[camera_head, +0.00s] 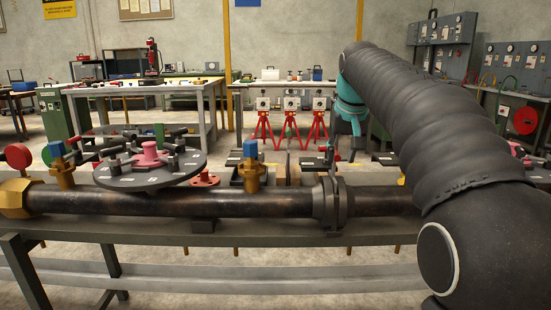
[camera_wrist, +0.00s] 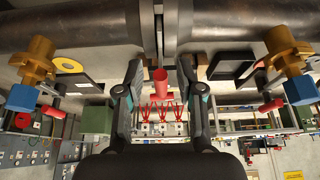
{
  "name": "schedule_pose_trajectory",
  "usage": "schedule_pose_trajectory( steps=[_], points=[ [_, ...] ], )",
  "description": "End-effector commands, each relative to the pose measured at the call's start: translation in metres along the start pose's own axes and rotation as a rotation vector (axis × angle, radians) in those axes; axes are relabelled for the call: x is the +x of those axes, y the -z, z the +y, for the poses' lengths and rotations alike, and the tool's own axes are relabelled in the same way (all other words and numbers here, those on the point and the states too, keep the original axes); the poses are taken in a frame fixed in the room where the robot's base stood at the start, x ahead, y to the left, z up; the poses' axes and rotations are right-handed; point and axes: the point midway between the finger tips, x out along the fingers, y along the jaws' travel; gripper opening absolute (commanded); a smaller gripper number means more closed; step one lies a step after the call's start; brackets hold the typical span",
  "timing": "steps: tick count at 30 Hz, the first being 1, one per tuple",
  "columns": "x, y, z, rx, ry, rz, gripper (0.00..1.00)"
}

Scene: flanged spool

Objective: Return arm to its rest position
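My gripper (camera_wrist: 160,70) is open in the wrist view, its two dark fingers apart on either side. A red T-shaped piece (camera_wrist: 160,84) shows between them with gaps at both sides; I cannot tell its depth. The dark pipe (camera_head: 240,203) lies along the bench, with a bolted flange joint (camera_head: 331,203) right of centre. In the head view my arm reaches in from the right, and my gripper (camera_head: 332,153) is small and partly unclear behind the flange joint. The flange joint also shows at the top of the wrist view (camera_wrist: 165,30).
Red stands (camera_head: 290,125) and worktables stand behind. Electrical panels (camera_head: 510,65) are on the right. Open air is above the bench.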

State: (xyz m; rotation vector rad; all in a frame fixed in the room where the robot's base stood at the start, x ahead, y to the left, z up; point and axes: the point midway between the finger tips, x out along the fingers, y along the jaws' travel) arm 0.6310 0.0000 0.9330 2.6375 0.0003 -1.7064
Motion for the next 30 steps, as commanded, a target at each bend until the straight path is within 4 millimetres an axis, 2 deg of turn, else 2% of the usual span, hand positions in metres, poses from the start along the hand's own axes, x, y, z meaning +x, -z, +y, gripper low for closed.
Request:
schedule_pose_trajectory(
  steps=[1, 5, 11, 24, 27, 30],
  points=[
    [0.005, -0.016, 0.0, 0.0, 0.0, -0.005, 0.37],
    [0.02, -0.057, 0.0, 0.0, 0.0, -0.009, 0.37],
    [0.038, -0.133, 0.0, 0.0, 0.0, -0.014, 0.37],
    [0.073, -0.336, 0.0, 0.0, 0.0, -0.02, 0.37],
    [0.077, -0.373, 0.0, 0.0, 0.0, -0.021, 0.37],
    [0.073, -0.393, 0.0, 0.0, 0.0, -0.001, 0.37]
  ],
)
